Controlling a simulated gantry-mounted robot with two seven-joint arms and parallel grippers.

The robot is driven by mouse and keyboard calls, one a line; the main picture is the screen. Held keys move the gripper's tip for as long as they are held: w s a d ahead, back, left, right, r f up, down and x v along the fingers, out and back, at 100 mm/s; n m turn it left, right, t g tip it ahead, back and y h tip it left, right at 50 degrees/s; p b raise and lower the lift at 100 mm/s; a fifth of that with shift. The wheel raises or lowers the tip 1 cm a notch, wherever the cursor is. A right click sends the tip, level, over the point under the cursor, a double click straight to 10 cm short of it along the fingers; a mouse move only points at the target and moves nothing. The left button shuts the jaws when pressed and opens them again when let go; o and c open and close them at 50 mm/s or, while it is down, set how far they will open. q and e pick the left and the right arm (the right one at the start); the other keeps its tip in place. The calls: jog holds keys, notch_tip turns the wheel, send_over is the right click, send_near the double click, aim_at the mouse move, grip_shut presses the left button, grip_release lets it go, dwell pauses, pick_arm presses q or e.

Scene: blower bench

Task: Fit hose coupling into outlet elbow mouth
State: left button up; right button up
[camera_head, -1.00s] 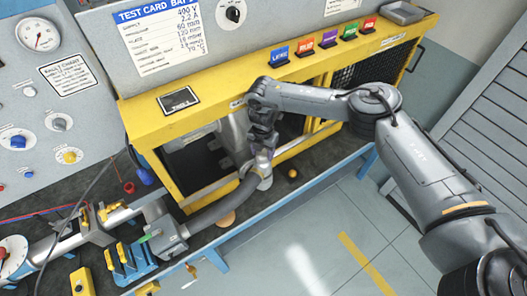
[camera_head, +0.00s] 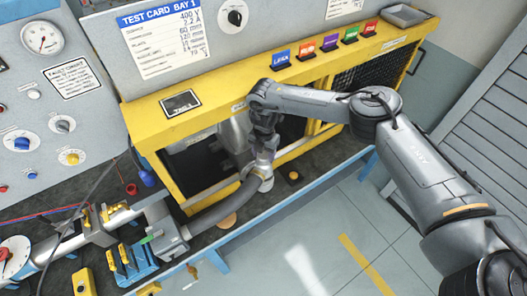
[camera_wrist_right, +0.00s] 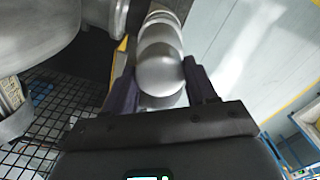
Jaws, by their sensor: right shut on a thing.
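My right gripper (camera_head: 264,168) is at the front opening of the yellow frame, pointing down at the end of a dark grey hose (camera_head: 212,214). In the right wrist view, my right gripper (camera_wrist_right: 163,88) has its two dark fingers on either side of a smooth, rounded silver-grey coupling (camera_wrist_right: 160,72) and is shut on it. In the head view the coupling is mostly hidden by the gripper. A grey blower part (camera_head: 238,135) stands inside the frame behind the gripper. I cannot clearly make out the outlet elbow mouth or whether the coupling touches it. My left gripper is not in view.
The yellow frame (camera_head: 160,125) and its front rail are close to my right arm. A clamp fixture with blue blocks (camera_head: 130,262) stands at the hose's other end. A small orange knob (camera_head: 293,175) lies right of the gripper. The floor at right is clear.

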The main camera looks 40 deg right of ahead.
jog(key=shift+s+d+f, duration=0.25)
jog(key=shift+s+f, duration=0.15)
jog(key=shift+f, duration=0.15)
jog(key=shift+d+p, duration=0.1)
jog(key=shift+p, duration=0.2)
jog(key=shift+s, duration=0.1)
dwell(0.5)
jog(key=shift+s+d, duration=0.2)
jog(key=shift+s, duration=0.1)
jog(key=shift+c, duration=0.8)
jog(key=shift+w+a, duration=0.1)
jog(key=shift+w+a+f, duration=0.1)
jog(key=shift+a+f, duration=0.1)
jog(key=shift+f, duration=0.15)
jog(key=shift+f, duration=0.15)
